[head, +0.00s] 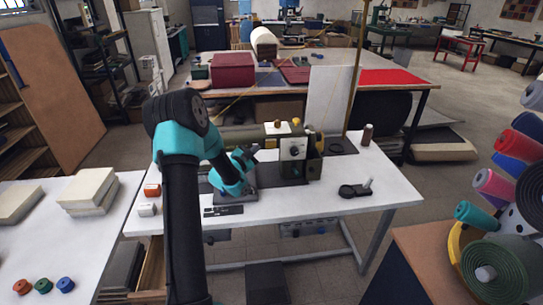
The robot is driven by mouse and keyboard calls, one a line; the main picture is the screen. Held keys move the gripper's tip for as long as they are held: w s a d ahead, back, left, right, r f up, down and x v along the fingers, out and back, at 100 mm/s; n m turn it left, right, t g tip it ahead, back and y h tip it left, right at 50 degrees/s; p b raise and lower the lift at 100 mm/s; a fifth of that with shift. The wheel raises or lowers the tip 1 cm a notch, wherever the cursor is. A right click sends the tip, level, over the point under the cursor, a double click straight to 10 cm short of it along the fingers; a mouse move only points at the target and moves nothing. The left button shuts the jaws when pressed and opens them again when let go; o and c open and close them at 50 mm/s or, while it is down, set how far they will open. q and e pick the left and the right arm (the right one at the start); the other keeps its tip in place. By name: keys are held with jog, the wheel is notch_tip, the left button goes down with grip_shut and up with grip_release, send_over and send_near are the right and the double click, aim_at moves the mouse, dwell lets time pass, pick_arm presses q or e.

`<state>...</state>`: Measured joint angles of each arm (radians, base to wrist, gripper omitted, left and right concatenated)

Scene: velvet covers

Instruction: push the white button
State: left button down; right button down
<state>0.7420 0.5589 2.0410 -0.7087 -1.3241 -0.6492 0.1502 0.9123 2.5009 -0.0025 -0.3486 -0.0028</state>
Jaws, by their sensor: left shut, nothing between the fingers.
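My left arm comes up from the bottom of the head view and bends over the white work table (300,220). Its gripper (249,153) is shut and empty, just left of the dark sewing machine head (293,170). I cannot tell whether it touches the machine. A small white block (146,209) sits at the table's left end, next to an orange block (152,190); both are left of my arm. I cannot tell for sure which white piece is the button. My right gripper is not in view.
A dark clamp-like tool (354,191) and a brown spool (367,134) stand on the table's right side. A flat dark strip (223,210) lies near the front edge. Fabric rolls (500,265) crowd the right. The table's front right is clear.

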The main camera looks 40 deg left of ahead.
pick_arm(q)
jog(key=shift+s+d, duration=0.4)
jog(key=shift+d, duration=0.1)
dwell(0.3)
jog(key=s+d, duration=0.3)
jog(key=d, duration=0.1)
jog(key=shift+s+d, duration=0.35)
jog(key=shift+s, duration=0.05)
dwell(0.5)
